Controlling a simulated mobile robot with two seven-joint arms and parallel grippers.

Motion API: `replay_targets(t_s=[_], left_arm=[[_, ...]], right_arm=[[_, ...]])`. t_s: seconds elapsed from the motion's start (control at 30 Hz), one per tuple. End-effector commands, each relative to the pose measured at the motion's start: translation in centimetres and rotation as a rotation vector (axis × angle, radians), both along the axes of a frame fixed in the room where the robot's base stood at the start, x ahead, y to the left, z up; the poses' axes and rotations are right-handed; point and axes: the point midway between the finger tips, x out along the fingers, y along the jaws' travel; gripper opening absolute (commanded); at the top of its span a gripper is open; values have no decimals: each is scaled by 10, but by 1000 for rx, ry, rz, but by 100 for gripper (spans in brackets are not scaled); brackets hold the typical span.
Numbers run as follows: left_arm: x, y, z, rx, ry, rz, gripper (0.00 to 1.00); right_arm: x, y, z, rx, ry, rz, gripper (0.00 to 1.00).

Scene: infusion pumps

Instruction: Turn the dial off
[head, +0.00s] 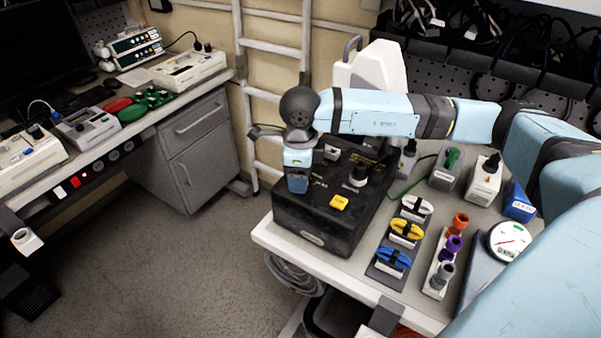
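A black box-shaped device (315,222) stands at the left end of the light worktable, with a yellow label or button (339,202) on its top. A black knob (357,173) with a white base sits on the top panel and looks like a dial; its setting is too small to read. My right gripper (298,186) points down over the left part of this device, to the left of the knob and apart from it. My own wrist hides part of the panel, and whether the fingers are open or shut does not show. My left gripper is not in view.
Yellow (406,231) and blue (394,260) clipped items, coloured knobs (453,244) and a round gauge (508,240) are on the worktable to the right. A white device (370,68) stands behind the box. A ladder (272,45) and a grey cabinet (190,150) stand further back.

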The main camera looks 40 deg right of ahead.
Motion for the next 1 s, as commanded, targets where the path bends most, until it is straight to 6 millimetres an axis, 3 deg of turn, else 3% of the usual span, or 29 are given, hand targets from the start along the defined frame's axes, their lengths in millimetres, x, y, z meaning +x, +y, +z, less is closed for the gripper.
replay_targets(t_s=[0.37,0.8,1.0], left_arm=[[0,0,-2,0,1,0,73],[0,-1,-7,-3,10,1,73],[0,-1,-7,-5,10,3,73]], right_arm=[[0,0,9,-1,-1,0,59],[1,0,102,0,-3,0,59],[0,0,130,-1,-1,0,59]])
